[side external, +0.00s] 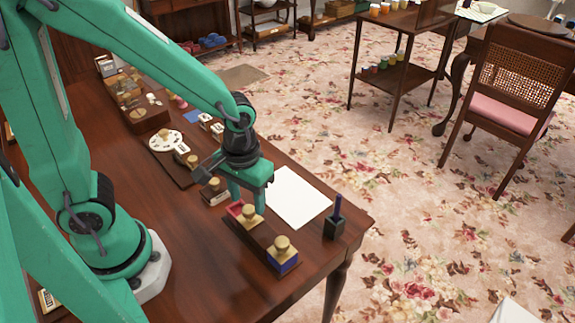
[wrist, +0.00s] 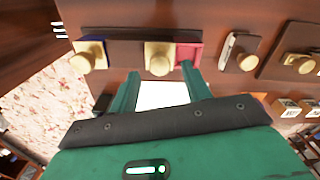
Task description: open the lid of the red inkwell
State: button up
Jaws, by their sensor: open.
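In the wrist view the lid (wrist: 160,50) shows beside the red box (wrist: 188,52). My gripper (wrist: 160,72) is open, with its fingers on either side of the knob and apart from it. One fingertip overlaps the red box in that view. In the side view my gripper (side external: 247,197) is just above the lid; contact is hard to tell.
A blue inkwell (side external: 283,262) with a brass lid stands at the stand's other end. A dark pen holder (side external: 334,227) and white paper (side external: 297,197) are to the right. Other brass-knobbed items (side external: 213,191) and a palette (side external: 169,141) lie behind.

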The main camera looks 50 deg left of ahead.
aim_at(247, 207)
jog(key=shift+r, duration=2.9)
jog(key=s+a+r+m+t, duration=0.3)
jog(key=a+r+t, duration=0.2)
jog(key=r, duration=0.5)
jog(key=a, duration=0.2)
jog(key=shift+s+a+r+t, duration=0.2)
jog(key=shift+s+a+t, duration=0.1)
jog(key=shift+a, duration=0.1)
